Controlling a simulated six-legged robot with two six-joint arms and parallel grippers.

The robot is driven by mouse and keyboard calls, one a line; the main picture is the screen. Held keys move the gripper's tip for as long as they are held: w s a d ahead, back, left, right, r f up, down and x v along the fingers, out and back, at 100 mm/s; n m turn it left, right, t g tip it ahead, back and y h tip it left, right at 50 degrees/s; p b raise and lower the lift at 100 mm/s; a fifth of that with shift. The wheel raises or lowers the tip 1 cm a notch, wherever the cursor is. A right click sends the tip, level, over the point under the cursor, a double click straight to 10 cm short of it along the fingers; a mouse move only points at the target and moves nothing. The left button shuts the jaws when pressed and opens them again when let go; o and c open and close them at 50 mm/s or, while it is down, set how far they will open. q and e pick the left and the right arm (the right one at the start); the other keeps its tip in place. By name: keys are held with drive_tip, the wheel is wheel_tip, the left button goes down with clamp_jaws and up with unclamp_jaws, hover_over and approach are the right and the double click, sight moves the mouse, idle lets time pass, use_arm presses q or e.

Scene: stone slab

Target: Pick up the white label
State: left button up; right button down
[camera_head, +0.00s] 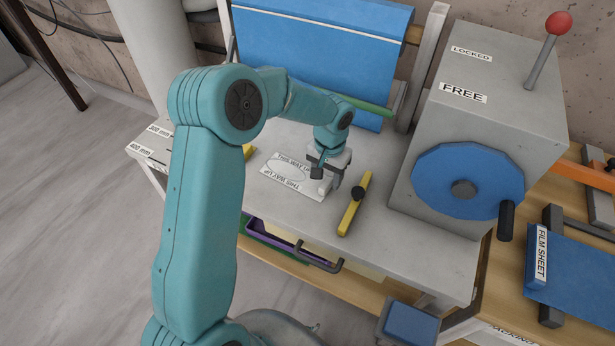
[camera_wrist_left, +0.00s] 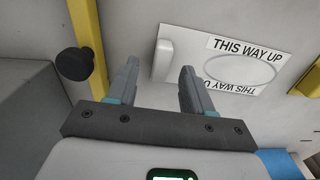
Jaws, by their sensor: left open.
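The white label (camera_head: 290,183) lies flat on the grey stone slab (camera_head: 395,262). It has an oval outline and the words THIS WAY UP along two edges. Contact cannot be told. My right gripper is in neither view.
A grey box with a blue wheel (camera_head: 440,170) stands farther right. A blue panel (camera_head: 300,45) rises behind. A purple tray (camera_head: 285,244) sits below the slab's front edge.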

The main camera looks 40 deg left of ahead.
sight(326, 182)
use_arm(q)
wheel_tip(326, 182, down, 3)
drive_tip(key=shift+w+a+f, duration=0.1)
drive_tip(key=shift+a, duration=0.05)
clamp_jaws()
